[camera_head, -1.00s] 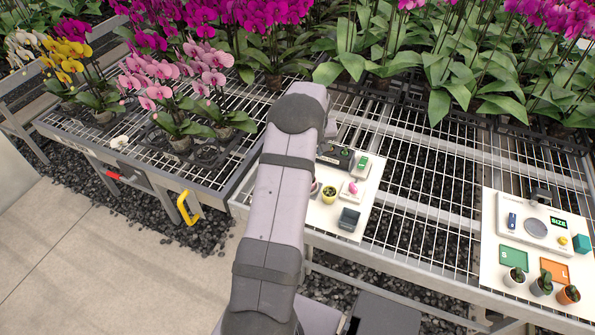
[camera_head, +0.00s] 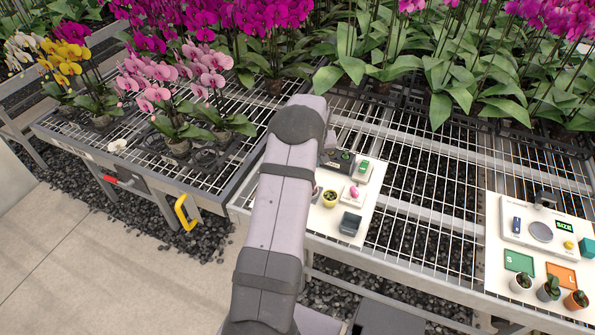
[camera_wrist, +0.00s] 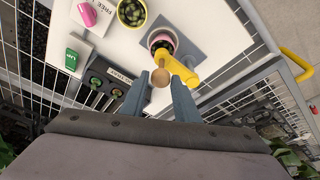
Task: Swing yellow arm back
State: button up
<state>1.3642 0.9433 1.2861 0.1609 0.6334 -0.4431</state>
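In the head view, my own arm hides the gripper and most of the yellow arm.
A yellow pot (camera_wrist: 131,13), pink object (camera_wrist: 87,14), green block (camera_wrist: 71,59) and dark tray (camera_wrist: 103,88) sit close by on the board. A separate yellow handle (camera_head: 185,212) hangs on the neighbouring bench's edge. Open wire mesh (camera_head: 420,190) lies to the right.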

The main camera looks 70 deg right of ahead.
jog(key=shift+a, duration=0.1)
jog(key=shift+w+a, duration=0.2)
jog(key=shift+a, duration=0.4)
jog(key=shift+w+a, duration=0.15)
jog(key=shift+a, duration=0.55)
jog(key=shift+w+a, duration=0.25)
jog(key=shift+a, duration=0.25)
jog(key=shift+w+a, duration=0.2)
jog(key=shift+a, duration=0.3)
jog(key=shift+w+a, duration=0.75)
jog(key=shift+a, duration=0.15)
